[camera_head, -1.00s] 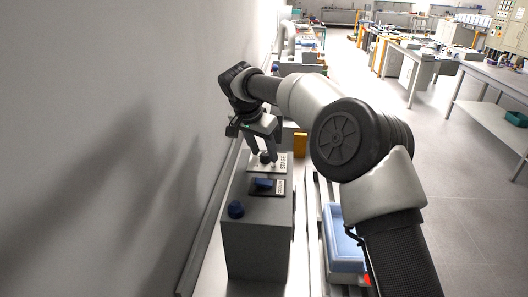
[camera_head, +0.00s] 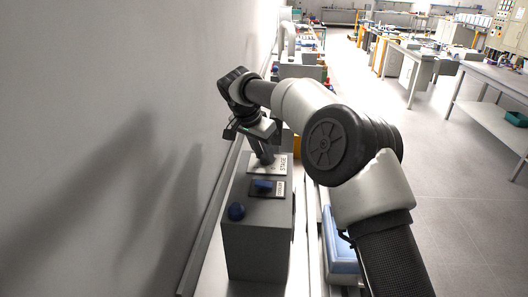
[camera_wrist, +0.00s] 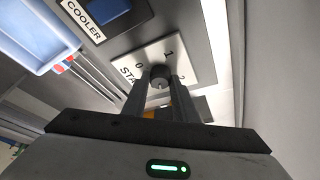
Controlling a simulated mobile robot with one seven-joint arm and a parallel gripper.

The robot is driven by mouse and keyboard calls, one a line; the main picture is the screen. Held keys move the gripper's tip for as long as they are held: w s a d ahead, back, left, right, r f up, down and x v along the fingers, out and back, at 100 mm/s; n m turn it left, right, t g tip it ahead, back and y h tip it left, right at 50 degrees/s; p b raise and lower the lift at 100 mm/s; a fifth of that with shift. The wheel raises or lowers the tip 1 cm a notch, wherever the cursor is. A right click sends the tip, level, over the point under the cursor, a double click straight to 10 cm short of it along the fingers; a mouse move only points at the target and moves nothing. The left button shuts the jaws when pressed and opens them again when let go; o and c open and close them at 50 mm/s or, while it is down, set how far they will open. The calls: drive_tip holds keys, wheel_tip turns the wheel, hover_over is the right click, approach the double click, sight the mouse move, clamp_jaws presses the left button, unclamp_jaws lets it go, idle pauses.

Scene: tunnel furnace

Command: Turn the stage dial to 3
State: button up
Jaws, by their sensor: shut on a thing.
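The stage dial (camera_wrist: 160,75) is a small dark round knob on a white plate (camera_wrist: 182,50) marked STAGE. In the wrist view the numbers 0, 1 and 2 show around it; no 3 can be read. My gripper (camera_wrist: 161,88) has its two fingers on either side of the dial and is shut on it. In the head view my gripper (camera_head: 264,157) reaches down to the STAGE plate (camera_head: 281,164) on top of a grey box, and its fingers hide the dial. The dial's pointer setting cannot be made out.
A grey wall (camera_head: 120,130) stands close on the left. A blue tray (camera_head: 341,245) lies to the box's right.

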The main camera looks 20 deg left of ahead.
drive_tip(key=m+p, duration=0.1)
drive_tip(key=m+h+p, duration=0.1)
drive_tip(key=p, duration=0.1)
drive_tip(key=shift+a+r+m, duration=0.1)
drive_tip(key=shift+r+m, duration=0.15)
drive_tip(key=shift+m, duration=0.15)
drive_tip(key=shift+w+f+m+g+h+p, duration=0.15)
drive_tip(key=shift+m+g+p, duration=0.1)
drive_tip(key=shift+m+p, duration=0.25)
drive_tip(key=shift+s+f+m+g+h+p, duration=0.15)
drive_tip(key=shift+m+g+p, duration=0.15)
drive_tip(key=shift+m, duration=0.4)
drive_tip(key=shift+w+r, duration=0.1)
drive_tip(key=o, duration=1)
drive_tip(key=shift+o, duration=0.2)
